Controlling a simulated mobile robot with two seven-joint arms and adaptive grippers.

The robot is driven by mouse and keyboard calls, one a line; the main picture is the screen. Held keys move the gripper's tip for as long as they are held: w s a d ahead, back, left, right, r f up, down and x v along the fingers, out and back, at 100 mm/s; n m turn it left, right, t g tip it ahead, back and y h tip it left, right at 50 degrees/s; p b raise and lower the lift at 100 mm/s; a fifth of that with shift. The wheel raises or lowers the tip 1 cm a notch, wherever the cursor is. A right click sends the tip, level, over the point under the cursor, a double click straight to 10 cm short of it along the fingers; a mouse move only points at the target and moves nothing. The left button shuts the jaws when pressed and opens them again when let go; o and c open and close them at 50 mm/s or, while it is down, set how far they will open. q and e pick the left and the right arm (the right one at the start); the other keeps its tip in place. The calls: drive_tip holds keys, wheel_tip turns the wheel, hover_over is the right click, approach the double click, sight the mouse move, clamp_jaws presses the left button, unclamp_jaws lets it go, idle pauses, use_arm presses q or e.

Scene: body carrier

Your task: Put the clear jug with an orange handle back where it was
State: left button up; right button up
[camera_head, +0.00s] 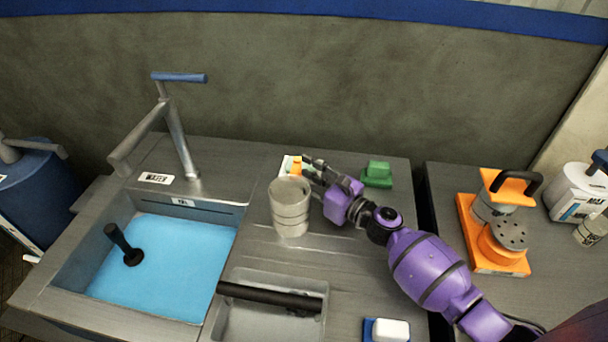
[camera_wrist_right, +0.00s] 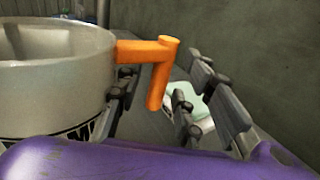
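The jug (camera_head: 290,212) looks greyish and ribbed and stands upright on the grey counter (camera_head: 262,252) right of the sink. Its orange handle (camera_wrist_right: 155,51) shows clearly in the right wrist view, beside the jug wall (camera_wrist_right: 55,85). In the head view, a bit of orange shows behind the jug. My right gripper (camera_head: 310,169) is at the jug's back right. In the right wrist view its fingers (camera_wrist_right: 165,100) are spread, with the handle between them and a gap on the right. Contact on the left finger is unclear. My left gripper is not in view.
A sink (camera_head: 75,262) with blue water, a black-handled tool (camera_head: 122,245) and a tap (camera_head: 178,140) lie left. A grey basin (camera_head: 255,325) with a dark bar is in front. A green item (camera_head: 377,173) stands behind; an orange device (camera_head: 497,235) is right.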

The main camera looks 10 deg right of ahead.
drive_tip(key=v, duration=0.6)
drive_tip(key=p+v, duration=0.1)
drive_tip(key=v, duration=0.5)
drive_tip(key=shift+d+r, duration=0.1)
drive_tip(key=shift+r, duration=0.15)
